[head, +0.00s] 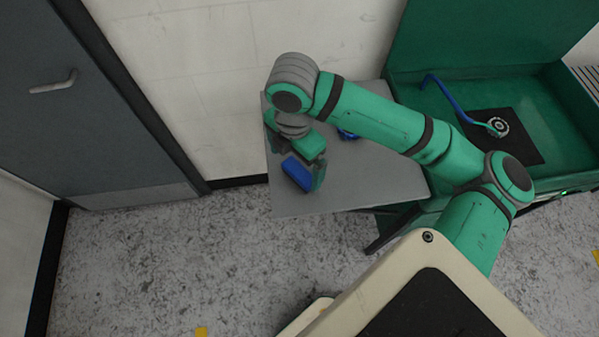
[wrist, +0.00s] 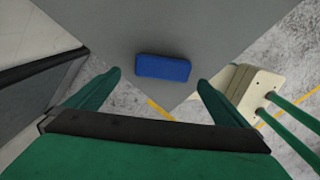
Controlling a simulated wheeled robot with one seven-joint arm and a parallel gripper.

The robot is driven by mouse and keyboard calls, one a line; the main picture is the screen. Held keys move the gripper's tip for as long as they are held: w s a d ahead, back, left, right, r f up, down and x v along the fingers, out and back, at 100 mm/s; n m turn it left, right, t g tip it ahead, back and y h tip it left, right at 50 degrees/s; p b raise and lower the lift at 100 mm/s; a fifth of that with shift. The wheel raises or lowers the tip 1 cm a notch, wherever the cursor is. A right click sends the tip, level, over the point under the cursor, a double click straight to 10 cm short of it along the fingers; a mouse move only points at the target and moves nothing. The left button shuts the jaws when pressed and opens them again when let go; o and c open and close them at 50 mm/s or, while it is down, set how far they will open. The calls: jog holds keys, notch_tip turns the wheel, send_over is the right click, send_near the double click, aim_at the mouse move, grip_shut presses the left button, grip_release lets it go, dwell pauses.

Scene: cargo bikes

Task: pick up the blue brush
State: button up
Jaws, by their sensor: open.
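A blue block-shaped thing (head: 297,173), which looks like the blue brush, lies on the grey table top near its left edge. In the wrist view the blue brush (wrist: 163,68) lies flat, its long side running across the picture. My gripper (head: 307,172) is over it in the head view and partly covers it. In the wrist view my gripper (wrist: 160,85) is open, with one finger to the left and one to the right of the brush, both lower in the picture. No finger appears to touch it. I cannot tell the height gap.
The grey table (head: 350,185) is mostly bare. Another blue thing (head: 347,134) sits behind my arm, mostly hidden. A green basin (head: 560,105) at the right holds a blue hose-like thing (head: 450,98). A dark door (head: 70,100) is at the left.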

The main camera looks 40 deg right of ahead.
aim_at(299, 171)
jog(key=f, duration=0.2)
jog(key=d+f, duration=0.1)
jog(key=f, duration=0.1)
jog(key=shift+s+f, duration=0.1)
jog(key=shift+s, duration=0.15)
jog(key=shift+f, duration=0.5)
jog(key=shift+w, duration=0.1)
jog(key=c, duration=1.2)
